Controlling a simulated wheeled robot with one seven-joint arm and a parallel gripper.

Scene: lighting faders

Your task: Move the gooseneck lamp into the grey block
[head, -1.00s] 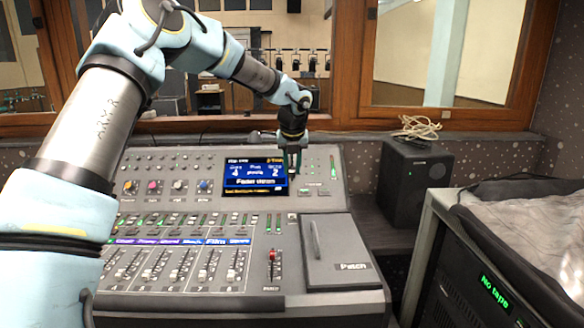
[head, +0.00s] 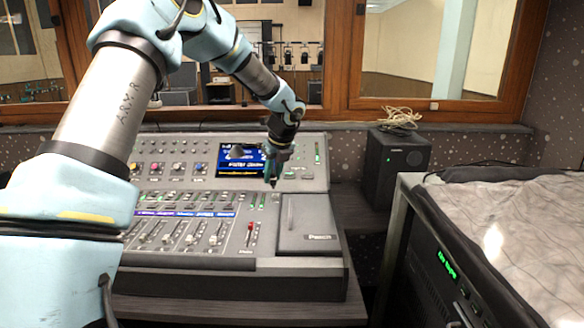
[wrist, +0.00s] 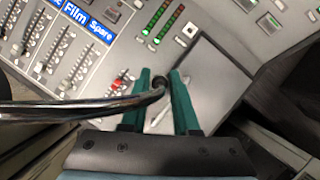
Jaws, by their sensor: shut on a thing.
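My gripper (head: 272,181) is over the console, just below and right of its blue screen, pointing down. In the wrist view its teal fingers (wrist: 159,84) are closed on the end of a dark curved tube, which I take for the gooseneck lamp (wrist: 75,110). The tube runs from the fingertips out past the left edge. In the head view a small grey shape (head: 237,153) in front of the screen may be the lamp's head; the tube is too small to make out. I cannot pick out the grey block for certain.
The mixing console (head: 205,265) has rows of faders, one with a red cap (head: 250,227). A flat grey panel (head: 308,227) lies at its right front. A black speaker (head: 396,165) with a coiled cable (head: 400,117) stands to the right. A rack under a cloth (head: 510,215) is at the right.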

